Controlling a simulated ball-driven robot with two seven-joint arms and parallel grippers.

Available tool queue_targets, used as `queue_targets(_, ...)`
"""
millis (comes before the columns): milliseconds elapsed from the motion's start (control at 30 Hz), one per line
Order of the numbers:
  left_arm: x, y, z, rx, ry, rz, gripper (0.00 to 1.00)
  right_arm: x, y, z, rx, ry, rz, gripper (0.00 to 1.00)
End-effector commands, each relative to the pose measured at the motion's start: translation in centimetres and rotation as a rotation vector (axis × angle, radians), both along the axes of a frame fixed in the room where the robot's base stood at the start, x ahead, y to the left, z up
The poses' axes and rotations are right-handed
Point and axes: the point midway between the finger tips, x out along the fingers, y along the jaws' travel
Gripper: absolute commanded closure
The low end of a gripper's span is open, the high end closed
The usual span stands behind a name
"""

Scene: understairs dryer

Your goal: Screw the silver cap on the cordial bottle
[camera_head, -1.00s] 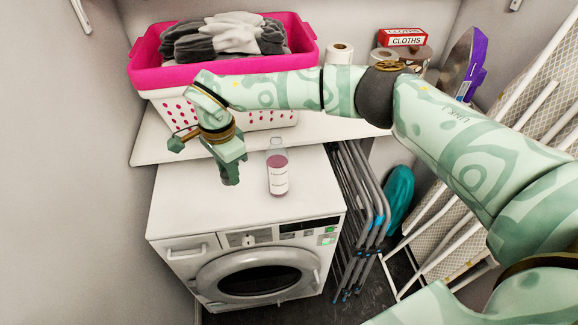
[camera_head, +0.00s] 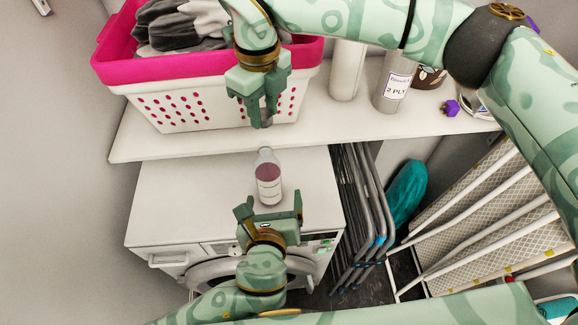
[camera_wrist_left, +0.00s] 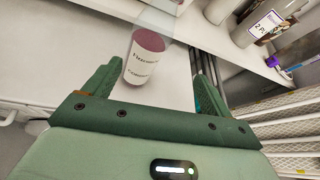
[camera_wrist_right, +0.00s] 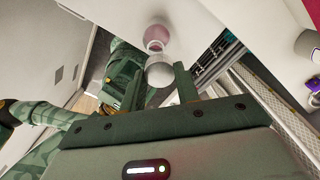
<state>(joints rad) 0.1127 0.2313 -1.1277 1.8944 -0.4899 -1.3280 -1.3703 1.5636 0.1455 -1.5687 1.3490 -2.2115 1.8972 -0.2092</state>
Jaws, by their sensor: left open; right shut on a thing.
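The cordial bottle (camera_head: 268,178) stands upright on top of the white dryer, with a pale label, dark pink contents and a clear, uncapped neck. It also shows in the left wrist view (camera_wrist_left: 146,56) and in the right wrist view (camera_wrist_right: 157,36). My left gripper (camera_head: 270,205) is open, its fingers pointing at the bottle from the front, not closed around it. My right gripper (camera_head: 262,112) points down above and slightly behind the bottle. It is shut on the silver cap (camera_wrist_right: 160,73), which is apart from the bottle mouth.
A shelf (camera_head: 330,130) behind the dryer (camera_head: 165,195) holds a pink and white laundry basket (camera_head: 170,106) close to my right gripper, and paper rolls (camera_head: 346,72). Folded grey metal frames (camera_head: 362,205) stand right of the dryer. The dryer top left of the bottle is clear.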

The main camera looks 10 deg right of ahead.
Motion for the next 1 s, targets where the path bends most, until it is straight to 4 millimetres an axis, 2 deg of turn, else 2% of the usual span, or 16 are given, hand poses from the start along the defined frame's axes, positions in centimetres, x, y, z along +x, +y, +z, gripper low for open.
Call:
queue_targets(100,0.2,1.0,0.1,0.152,-0.028,-0.006,0.16,-0.3,-0.1,0.0,-0.001,0.0,-0.101,0.89)
queue_targets(200,0.2,1.2,0.1,0.197,-0.031,-0.019,0.16,-0.3,-0.1,0.0,0.0,0.0,-0.139,0.89)
queue_targets(633,0.8,1.1,-0.2,0.201,-0.031,-0.021,0.16,-0.2,-0.2,0.0,0.0,0.0,-0.145,0.89)
queue_targets(767,2.3,1.0,-0.8,0.203,-0.031,-0.021,0.16,-0.2,-0.2,0.0,0.0,0.0,-0.144,0.89)
queue_targets(1000,6.6,0.6,-2.6,0.203,-0.031,-0.021,0.16,-0.2,-0.2,0.0,0.0,0.0,-0.144,0.89)
